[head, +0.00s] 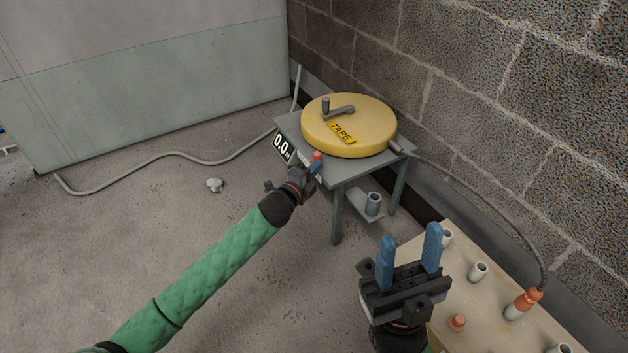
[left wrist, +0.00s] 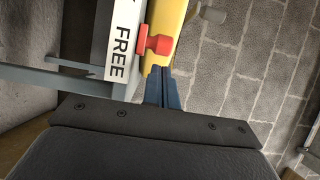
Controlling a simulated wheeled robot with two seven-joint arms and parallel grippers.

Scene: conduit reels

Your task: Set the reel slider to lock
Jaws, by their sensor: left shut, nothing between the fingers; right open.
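The yellow tape reel (head: 365,115) lies flat on a small grey table. The red slider (head: 317,157) is at the table's front edge, beside the reel. In the left wrist view the red slider (left wrist: 155,43) stands alongside the word FREE on a white label (left wrist: 119,50). The edge of another marking shows above that word, but I cannot read it. My left gripper (head: 314,168) is shut and empty, its fingertips (left wrist: 162,70) close to the slider; I cannot tell if they touch. My right gripper (head: 410,236) is open and empty at the lower right.
A wooden bench (head: 490,310) with several conduit pieces is at lower right. A block wall (head: 480,100) stands behind. The floor at left is mostly clear.

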